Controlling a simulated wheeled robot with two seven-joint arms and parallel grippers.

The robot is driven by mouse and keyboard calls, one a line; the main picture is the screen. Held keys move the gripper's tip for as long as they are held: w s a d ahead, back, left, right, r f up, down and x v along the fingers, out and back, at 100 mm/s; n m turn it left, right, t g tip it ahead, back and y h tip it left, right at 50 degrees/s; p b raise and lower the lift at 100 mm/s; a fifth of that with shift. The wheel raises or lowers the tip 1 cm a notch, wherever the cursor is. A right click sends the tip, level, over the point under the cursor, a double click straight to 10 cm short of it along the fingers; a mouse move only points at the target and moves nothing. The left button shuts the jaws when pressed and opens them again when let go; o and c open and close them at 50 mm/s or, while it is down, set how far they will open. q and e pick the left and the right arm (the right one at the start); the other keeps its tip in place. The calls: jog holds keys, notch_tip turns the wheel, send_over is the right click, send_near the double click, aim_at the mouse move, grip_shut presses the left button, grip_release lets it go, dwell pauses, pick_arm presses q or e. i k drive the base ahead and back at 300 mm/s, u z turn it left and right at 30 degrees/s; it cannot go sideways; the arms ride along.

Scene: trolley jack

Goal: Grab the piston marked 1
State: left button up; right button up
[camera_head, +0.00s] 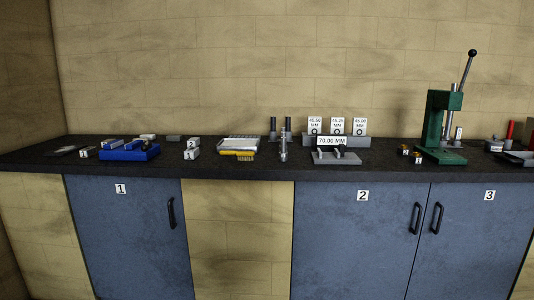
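No object is plainly readable as the piston marked 1 at this distance. A small grey block with a white tag (191,153), which seems to read 1, stands on the dark worktop right of the blue tray. A similar small tagged piece (84,152) lies left of the blue tray (129,153); its number is hard to read. A slim metal part (283,147) stands upright near the middle of the worktop. Neither of my grippers is in view.
The dark worktop (270,173) runs along the wall above blue cabinets with doors marked 1 (121,230), 2 (350,240) and 3. A green press (437,125) stands at the right. A 70.00 MM sign (332,141) stands on a grey fixture. White size cards (337,126) stand behind it.

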aim_at(283, 155)
jog(key=u, duration=0.75)
jog(key=i, duration=0.95)
jog(key=u, duration=0.65)
jog(key=i, duration=1.05)
jog(key=z, duration=0.4)
